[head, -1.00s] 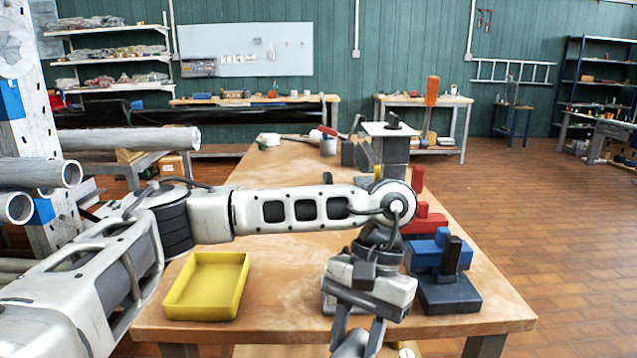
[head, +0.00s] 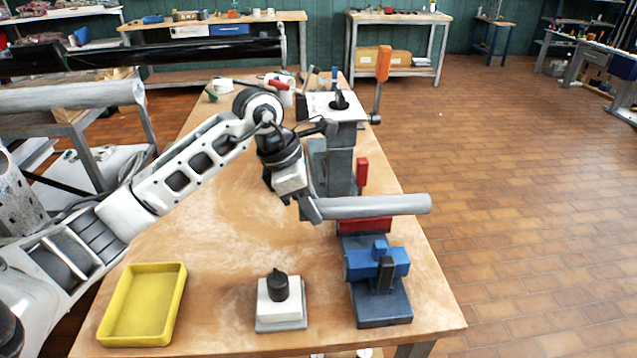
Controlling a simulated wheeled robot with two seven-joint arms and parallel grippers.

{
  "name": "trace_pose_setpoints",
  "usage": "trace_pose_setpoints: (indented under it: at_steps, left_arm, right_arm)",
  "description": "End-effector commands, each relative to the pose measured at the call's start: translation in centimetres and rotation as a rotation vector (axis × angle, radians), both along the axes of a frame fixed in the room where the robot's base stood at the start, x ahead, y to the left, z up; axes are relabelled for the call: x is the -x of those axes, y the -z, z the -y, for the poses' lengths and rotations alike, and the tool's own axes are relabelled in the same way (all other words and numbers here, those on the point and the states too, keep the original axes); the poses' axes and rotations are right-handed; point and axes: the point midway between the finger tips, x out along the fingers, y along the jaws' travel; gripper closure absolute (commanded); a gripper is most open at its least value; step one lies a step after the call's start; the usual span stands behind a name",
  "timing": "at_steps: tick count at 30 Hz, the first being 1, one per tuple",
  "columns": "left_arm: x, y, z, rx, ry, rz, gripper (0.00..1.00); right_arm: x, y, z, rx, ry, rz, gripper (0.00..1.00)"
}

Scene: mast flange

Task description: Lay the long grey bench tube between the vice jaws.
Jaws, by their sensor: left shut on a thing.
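My left gripper (head: 309,207) is shut on one end of the long grey bench tube (head: 385,206). The tube lies level in the air and points to the right, its far end free. It passes above and in front of a red block-like part (head: 365,226), and hides some of it. A blue vice-like device (head: 362,263) on a dark base stands nearer, at the table's right side. The tube is apart from the blue device in the picture; its exact height is hard to tell. The gap between any jaws is not clear. My right gripper is not in view.
A yellow tray (head: 178,300) stands at the table's front left. A white block with a black knob (head: 279,310) stands at the front middle. A grey column (head: 341,165) and an orange-handled lever (head: 383,65) stand behind the tube. The table's middle left is clear.

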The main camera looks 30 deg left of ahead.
Motion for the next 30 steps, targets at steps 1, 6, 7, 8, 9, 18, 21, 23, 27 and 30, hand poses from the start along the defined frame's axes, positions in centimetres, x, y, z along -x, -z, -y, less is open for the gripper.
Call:
trace_pose_setpoints:
  at_steps: [1,6,7,8,9,18,21,23,27,30]
  left_arm:
    - [0.0,0.0,0.0,0.002,-0.004,0.003,0.92]
    - [-0.1,0.0,0.0,0.002,-0.002,0.003,0.92]
    - [-0.1,0.0,0.0,0.002,-0.002,0.003,0.92]
    - [0.0,0.0,0.0,0.002,-0.002,0.003,0.92]
    - [0.0,0.0,0.0,0.003,-0.002,0.004,0.92]
    - [0.1,1.5,-0.2,0.015,-0.001,0.007,0.92]
    - [0.1,2.3,-0.2,0.013,-0.002,0.007,0.92]
    - [0.1,2.8,-0.2,0.014,-0.002,0.008,0.92]
    - [0.1,3.9,-0.2,0.014,0.000,0.007,0.92]
    - [0.1,4.7,-0.2,0.014,0.000,0.007,0.92]
  right_arm:
    - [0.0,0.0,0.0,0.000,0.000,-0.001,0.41]
    - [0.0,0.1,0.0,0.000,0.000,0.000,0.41]
    - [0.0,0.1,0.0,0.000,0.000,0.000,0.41]
    - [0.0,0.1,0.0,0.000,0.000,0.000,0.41]
    - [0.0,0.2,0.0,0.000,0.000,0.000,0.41]
    - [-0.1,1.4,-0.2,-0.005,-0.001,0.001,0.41]
    - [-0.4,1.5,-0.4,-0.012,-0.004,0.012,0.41]
    - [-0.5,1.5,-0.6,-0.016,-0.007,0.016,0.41]
    - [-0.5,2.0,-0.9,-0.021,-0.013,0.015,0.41]
    - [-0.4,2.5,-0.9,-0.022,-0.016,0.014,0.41]
